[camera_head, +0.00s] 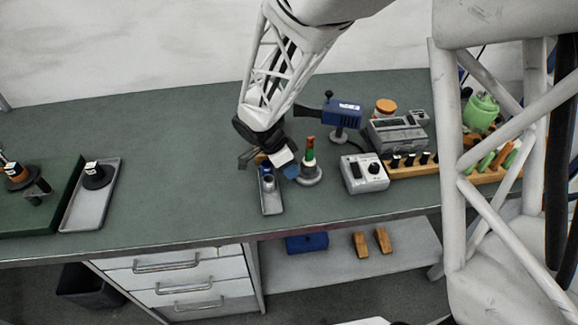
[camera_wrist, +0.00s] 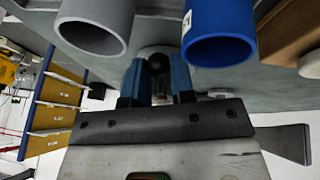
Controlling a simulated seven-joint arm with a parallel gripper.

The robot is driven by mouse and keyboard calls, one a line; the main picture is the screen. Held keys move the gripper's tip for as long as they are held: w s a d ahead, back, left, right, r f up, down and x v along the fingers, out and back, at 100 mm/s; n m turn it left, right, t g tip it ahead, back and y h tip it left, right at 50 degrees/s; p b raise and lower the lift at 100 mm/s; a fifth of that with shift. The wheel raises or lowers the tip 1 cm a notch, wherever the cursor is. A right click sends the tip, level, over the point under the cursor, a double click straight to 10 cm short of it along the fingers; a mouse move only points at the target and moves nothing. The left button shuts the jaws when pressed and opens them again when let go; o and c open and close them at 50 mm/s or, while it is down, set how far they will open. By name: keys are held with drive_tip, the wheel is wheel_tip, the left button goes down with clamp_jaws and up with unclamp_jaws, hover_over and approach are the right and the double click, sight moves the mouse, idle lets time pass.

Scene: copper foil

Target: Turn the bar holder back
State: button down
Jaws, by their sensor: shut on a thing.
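My gripper (camera_head: 291,171) reaches down over the bench, close to the left side of a pale stand (camera_head: 311,176) with a green and red-brown top. In the wrist view its two blue fingers (camera_wrist: 158,78) are shut on a dark round knob (camera_wrist: 157,64). A pale round part shows behind the knob. A grey tube (camera_wrist: 94,28) and a blue tube (camera_wrist: 218,38) show their open ends beyond the fingers. In the head view, a narrow grey tray (camera_head: 272,209) with blue and grey pieces lies beneath the hand. I cannot tell which part is the bar holder.
A blue device (camera_head: 342,114), a grey box with a dial (camera_head: 364,173) and a wooden rack (camera_head: 402,171) stand to the right. A grey tray (camera_head: 78,217) with a black piece lies at the left. The bench between is clear.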

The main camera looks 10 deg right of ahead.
drive_tip(key=shift+s+d+n+t, duration=0.2)
drive_tip(key=shift+s+n+t, duration=0.45)
drive_tip(key=shift+n, duration=0.65)
drive_tip(key=shift+s+d+n+t, duration=0.2)
drive_tip(key=shift+s+n+t, duration=0.4)
drive_tip(key=shift+n, duration=0.7)
drive_tip(key=shift+s+d+n+t+y, duration=0.15)
drive_tip(key=shift+s+d+n+t, duration=0.15)
drive_tip(key=shift+n, duration=0.5)
drive_tip(key=shift+s+d+n+t+y, duration=0.1)
drive_tip(key=shift+s+d+n+t, duration=0.15)
drive_tip(key=shift+n, duration=0.55)
drive_tip(key=shift+s+d+n+t+y, duration=0.15)
drive_tip(key=shift+s+d+n+t, duration=0.15)
drive_tip(key=shift+n, duration=0.5)
drive_tip(key=shift+s+d+n+t+y, duration=0.3)
drive_tip(key=shift+d+n+y, duration=0.2)
drive_tip(key=shift+n, duration=0.8)
drive_tip(key=shift+s+d+n+t+y, duration=0.15)
drive_tip(key=shift+d+n+t+y, duration=0.35)
drive_tip(key=shift+n, duration=0.8)
drive_tip(key=shift+d+n, duration=0.5)
drive_tip(key=shift+n, duration=0.4)
drive_tip(key=shift+w+d+n+y, duration=0.1)
drive_tip(key=shift+d+n+y, duration=0.35)
drive_tip(key=shift+n, duration=0.4)
drive_tip(key=shift+d+n+y, duration=0.35)
drive_tip(key=shift+n+y, duration=0.2)
drive_tip(key=shift+n, duration=0.3)
